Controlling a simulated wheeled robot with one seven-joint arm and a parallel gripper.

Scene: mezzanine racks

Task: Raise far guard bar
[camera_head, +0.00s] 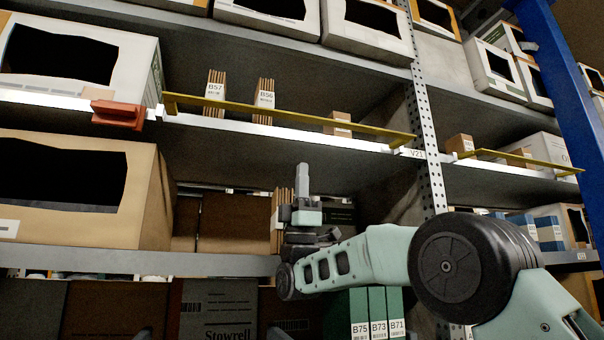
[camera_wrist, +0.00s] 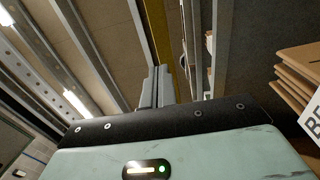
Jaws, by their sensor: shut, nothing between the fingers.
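Two yellow guard bars run along the front edge of the same shelf in the head view. The longer guard bar (camera_head: 290,117) spans the middle bay and slopes slightly down to the right. The shorter guard bar (camera_head: 520,159), farther right and smaller, spans the bay beyond the perforated upright. Both lie low, along the shelf edge. My gripper (camera_head: 303,170) points up below the longer bar, its fingers shut and empty. In the wrist view the fingertips (camera_wrist: 157,72) point towards a yellow bar (camera_wrist: 155,30); I cannot tell whether they touch it.
A red-orange block (camera_head: 118,114) sits on the shelf edge at left. Card bundles (camera_head: 215,94) and a small box (camera_head: 338,124) stand behind the longer bar. The perforated upright (camera_head: 427,130) divides the bays. A blue post (camera_head: 565,95) stands at right.

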